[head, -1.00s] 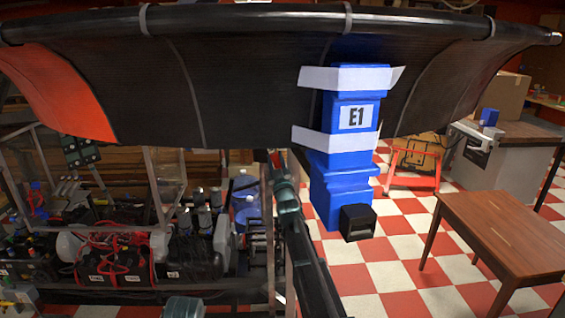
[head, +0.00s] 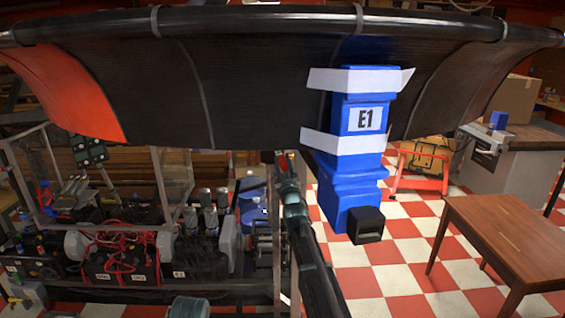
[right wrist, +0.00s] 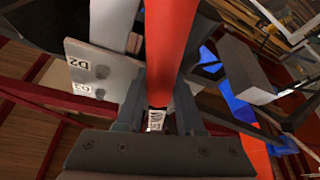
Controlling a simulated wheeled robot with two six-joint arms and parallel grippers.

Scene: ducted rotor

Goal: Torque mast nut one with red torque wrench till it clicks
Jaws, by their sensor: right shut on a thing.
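In the right wrist view my right gripper (right wrist: 160,100) is shut on a long red bar, which looks like the handle of the red torque wrench (right wrist: 172,45). The bar runs up out of the picture, so the wrench's head is not seen. In the head view a dark arm, likely my right one, rises from the bottom middle to just under the black duct (head: 260,85). The wrench cannot be made out there. No mast nut can be picked out in either view. My left gripper is not clearly in view.
A blue unit marked E1 (head: 349,165) hangs on the duct with white straps. A frame with batteries and red cables (head: 120,250) stands at lower left. A wooden table (head: 505,235) is at right, with checkered floor before it. A plate marked D2 (right wrist: 105,65) is near the gripper.

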